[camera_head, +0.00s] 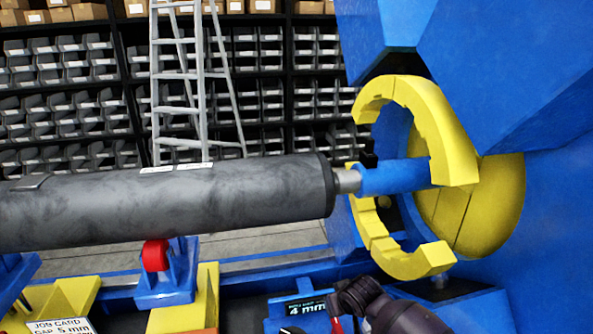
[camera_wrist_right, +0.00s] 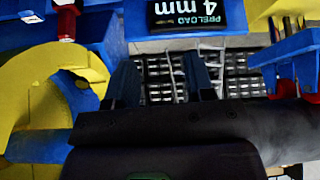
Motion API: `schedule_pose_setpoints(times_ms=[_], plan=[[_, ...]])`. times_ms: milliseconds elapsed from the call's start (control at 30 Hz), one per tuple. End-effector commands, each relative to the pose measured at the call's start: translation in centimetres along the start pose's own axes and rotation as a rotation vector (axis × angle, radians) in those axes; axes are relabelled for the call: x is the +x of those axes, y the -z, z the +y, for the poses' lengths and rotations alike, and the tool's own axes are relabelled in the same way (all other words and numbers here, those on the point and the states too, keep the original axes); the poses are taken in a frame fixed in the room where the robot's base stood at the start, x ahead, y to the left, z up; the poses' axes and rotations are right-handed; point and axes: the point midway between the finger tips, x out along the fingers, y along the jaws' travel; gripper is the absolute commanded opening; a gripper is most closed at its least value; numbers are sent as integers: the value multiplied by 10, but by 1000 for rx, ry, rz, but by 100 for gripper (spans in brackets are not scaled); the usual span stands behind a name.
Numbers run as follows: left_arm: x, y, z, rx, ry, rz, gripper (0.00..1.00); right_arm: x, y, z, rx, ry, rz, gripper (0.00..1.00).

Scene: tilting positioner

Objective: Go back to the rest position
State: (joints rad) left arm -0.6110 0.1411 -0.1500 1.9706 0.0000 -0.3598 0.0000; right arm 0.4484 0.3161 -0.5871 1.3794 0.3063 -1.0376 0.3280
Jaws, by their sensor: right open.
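My right gripper (camera_wrist_right: 163,80) is open in the right wrist view, its two dark fingers apart with nothing between them. My dark right arm (camera_head: 395,310) shows at the bottom of the head view, below the yellow clamp ring (camera_head: 440,115) and apart from it in the picture. My left gripper is not in view. A large grey cylinder (camera_head: 230,190) lies across the head view. A blue rod (camera_head: 395,177) runs from its right end into the yellow ring.
The big blue positioner (camera_head: 550,210) fills the right side. A red roller (camera_head: 155,255) on a blue stand is under the cylinder. A black "4 mm" sign (camera_head: 303,307) stands by my right arm; the wrist view shows it too (camera_wrist_right: 195,17). A ladder (camera_head: 180,90) and shelves are behind.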

Motion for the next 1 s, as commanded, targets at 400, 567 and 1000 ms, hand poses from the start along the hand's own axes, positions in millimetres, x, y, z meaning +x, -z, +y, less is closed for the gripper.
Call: schedule_pose_setpoints(times_ms=[400, 567, 1000], plan=[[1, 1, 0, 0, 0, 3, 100, -62, 50, -13, -127, 42, 480, 49], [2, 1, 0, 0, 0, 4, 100, -82, 26, -4, -115, 16, 595, 49], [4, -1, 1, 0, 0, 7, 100, -130, -113, 44, 5, -157, 689, 49]])
